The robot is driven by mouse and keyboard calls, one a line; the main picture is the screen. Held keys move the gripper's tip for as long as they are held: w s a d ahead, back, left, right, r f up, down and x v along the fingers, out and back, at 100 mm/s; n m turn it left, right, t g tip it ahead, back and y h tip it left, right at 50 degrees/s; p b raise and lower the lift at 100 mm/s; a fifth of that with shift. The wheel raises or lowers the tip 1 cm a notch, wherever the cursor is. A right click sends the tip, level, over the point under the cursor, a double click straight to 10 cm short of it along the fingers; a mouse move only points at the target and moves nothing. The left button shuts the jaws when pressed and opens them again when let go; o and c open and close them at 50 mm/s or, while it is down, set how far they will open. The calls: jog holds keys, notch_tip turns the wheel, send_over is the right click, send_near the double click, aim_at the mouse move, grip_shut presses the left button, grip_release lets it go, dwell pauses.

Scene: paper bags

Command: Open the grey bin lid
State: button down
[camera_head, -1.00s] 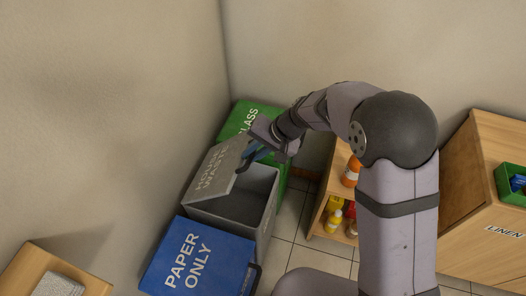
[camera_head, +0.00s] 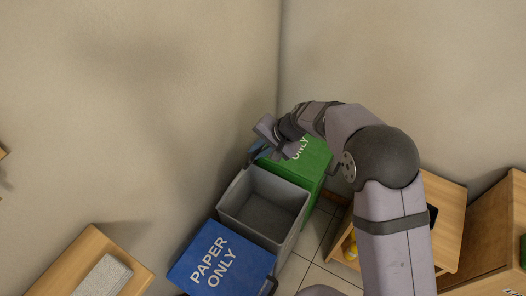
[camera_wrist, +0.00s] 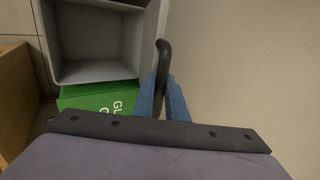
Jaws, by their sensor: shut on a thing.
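The grey bin (camera_head: 287,228) stands between the blue and green bins, and its empty-looking inside shows in both current views. Its lid (camera_head: 233,184) is swung up towards the wall and shows nearly edge-on; it is a pale strip in the wrist view (camera_wrist: 153,28). My gripper (camera_head: 257,152) is at the lid's upper end. In the wrist view, its blue fingers (camera_wrist: 163,98) are shut on the lid's dark handle (camera_wrist: 163,55). The lid's lettered face is hidden.
The blue paper bin (camera_head: 220,262) is in front and the green bin (camera_head: 316,163) behind. A wooden table with a grey stack (camera_head: 103,277) is at lower left. A wooden shelf (camera_head: 447,215) stands to the right. The wall is close behind the lid.

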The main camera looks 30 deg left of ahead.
jog(key=c, duration=1.8)
grip_release()
jog(key=b+v, duration=0.1)
jog(key=v, duration=0.6)
jog(key=shift+b, duration=0.3)
jog(key=shift+d+r, duration=0.1)
jog(key=shift+r, duration=0.05)
